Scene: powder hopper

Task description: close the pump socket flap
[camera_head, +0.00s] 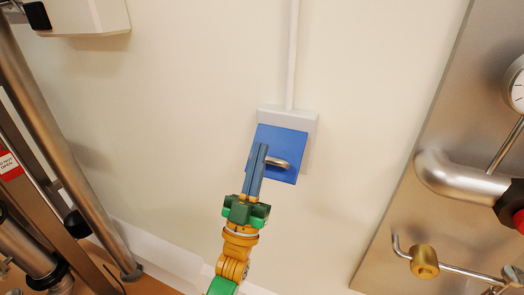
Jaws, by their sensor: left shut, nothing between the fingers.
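The pump socket (290,113) is a light grey box on the cream wall, near the middle of the head view. Its blue flap (285,140) lies over the front of the box, with a short metal handle (280,163). I cannot tell whether the flap sits flush or stands slightly off the box. My left gripper (260,150) comes up from below with its blue-grey fingers shut and empty. The fingers overlap the left part of the flap, left of the handle. I cannot tell whether they touch it. My right gripper is not in view.
A white conduit (292,50) runs up from the socket. Metal pipes and a frame (60,140) stand at the left. At the right are a steel panel (440,120), a thick pipe (460,178) and a brass fitting (424,262). The wall around the socket is clear.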

